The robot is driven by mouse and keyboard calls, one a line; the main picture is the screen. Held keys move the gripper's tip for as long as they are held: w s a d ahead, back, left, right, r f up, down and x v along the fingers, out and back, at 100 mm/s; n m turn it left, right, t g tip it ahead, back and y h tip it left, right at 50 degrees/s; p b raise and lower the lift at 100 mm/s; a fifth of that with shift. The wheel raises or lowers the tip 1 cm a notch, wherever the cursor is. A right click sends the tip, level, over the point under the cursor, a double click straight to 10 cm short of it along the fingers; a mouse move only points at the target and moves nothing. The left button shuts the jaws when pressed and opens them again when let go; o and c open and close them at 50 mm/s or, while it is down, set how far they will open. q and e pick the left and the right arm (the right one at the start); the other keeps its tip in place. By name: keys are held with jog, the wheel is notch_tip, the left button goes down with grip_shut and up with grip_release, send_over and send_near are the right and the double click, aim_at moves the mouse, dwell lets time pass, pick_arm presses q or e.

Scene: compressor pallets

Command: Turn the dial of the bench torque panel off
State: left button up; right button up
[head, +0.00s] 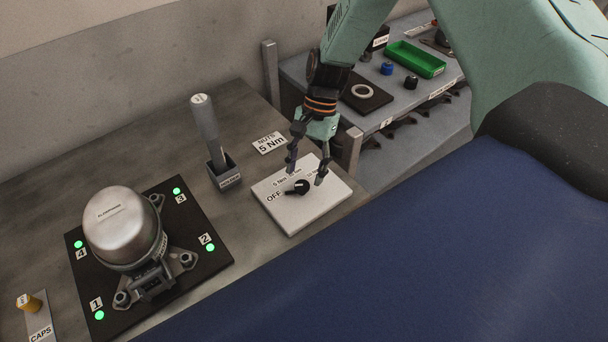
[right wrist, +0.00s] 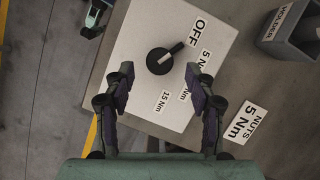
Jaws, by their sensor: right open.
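The bench torque panel (head: 313,213) is a white flat box on the grey bench, also seen in the right wrist view (right wrist: 140,35). Its black dial (head: 298,187) has a round knob with a pointer bar. In the right wrist view the dial (right wrist: 160,61) points toward the OFF label, with the Nm labels beside it. My right gripper (head: 306,174) is open above the panel, its fingers on either side of the dial. In the right wrist view the fingertips (right wrist: 159,76) are apart with nothing between them; contact with the dial cannot be told. My left gripper is out of view.
A holder (head: 223,172) with a grey upright tool stands left of the panel. A compressor (head: 122,228) sits on a black plate (head: 203,263) with green lights. A side shelf (head: 388,108) carries a green tray (head: 415,60). A metal post (head: 351,150) stands close right of the panel.

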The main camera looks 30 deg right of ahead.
jog(key=v, duration=0.9)
jog(key=shift+r, duration=0.25)
jog(key=shift+s+f, duration=0.1)
jog(key=shift+s, duration=0.05)
